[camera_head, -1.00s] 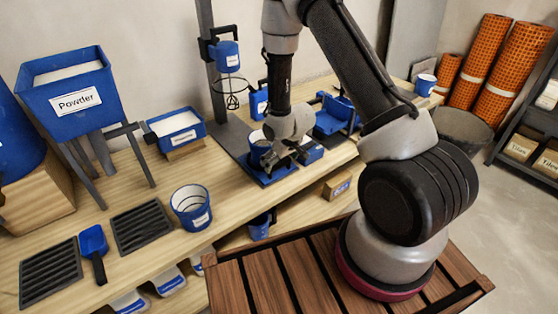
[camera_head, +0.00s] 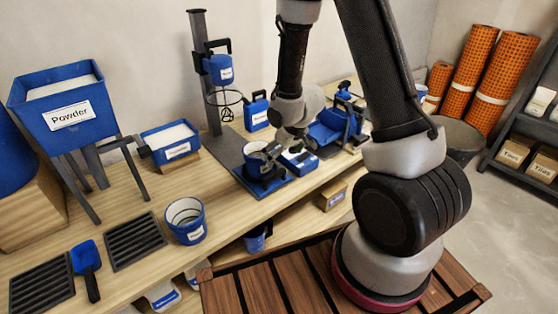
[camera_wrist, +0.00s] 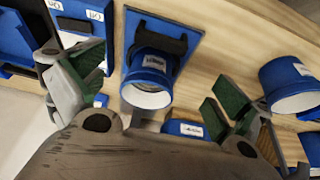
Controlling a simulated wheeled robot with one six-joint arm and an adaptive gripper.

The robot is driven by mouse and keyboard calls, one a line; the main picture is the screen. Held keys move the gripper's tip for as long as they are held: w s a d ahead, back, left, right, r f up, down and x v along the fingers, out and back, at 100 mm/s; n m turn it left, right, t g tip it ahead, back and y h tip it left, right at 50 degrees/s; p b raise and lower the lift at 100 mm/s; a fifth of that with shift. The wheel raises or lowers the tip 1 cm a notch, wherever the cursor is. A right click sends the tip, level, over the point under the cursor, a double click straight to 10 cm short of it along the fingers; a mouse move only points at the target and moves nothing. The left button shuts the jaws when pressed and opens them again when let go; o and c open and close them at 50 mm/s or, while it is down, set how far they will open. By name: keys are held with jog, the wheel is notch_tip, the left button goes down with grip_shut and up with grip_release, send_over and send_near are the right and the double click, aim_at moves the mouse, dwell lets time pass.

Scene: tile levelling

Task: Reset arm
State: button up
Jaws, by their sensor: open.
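My gripper (camera_head: 279,146) is open and empty at the mixing stand, just right of and above a blue bucket. This blue bucket (camera_head: 256,168) stands upright on a blue plate on the stand's dark base, partly hidden by my gripper. The wrist view shows the bucket (camera_wrist: 150,80) between my two spread, green-padded fingers, with a gap on each side. My arm rises from the gripper and bends over to the right in the head view.
The mixer stand post (camera_head: 203,90) carries a blue unit and whisk close left of my gripper. A powder hopper (camera_head: 68,120), another blue bucket (camera_head: 186,222) and a blue scoop (camera_head: 86,258) are left. Blue equipment (camera_head: 330,128) stands close right. Orange rolls (camera_head: 495,80) lean at the back right.

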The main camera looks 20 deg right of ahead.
jog(key=shift+r, duration=0.1)
dwell(0.4)
jog(key=s+d+r+g+h, duration=0.2)
jog(key=s+d+g, duration=0.2)
jog(key=s, duration=0.6)
jog(key=s+d+r+m+t, duration=0.1)
jog(key=s+r, duration=0.4)
jog(key=r, duration=0.4)
jog(key=s+d+r+m+t, duration=0.1)
jog(key=s+r, duration=0.4)
jog(key=r, duration=0.5)
jog(key=s+d+r+m+t, duration=0.1)
jog(key=s+d+r+t, duration=0.1)
jog(key=s+r, duration=0.3)
notch_tip(320, 180, up, 4)
jog(key=shift+s+d+r+m+y, duration=0.2)
jog(key=shift+d+m+y, duration=0.1)
jog(key=shift+d, duration=0.05)
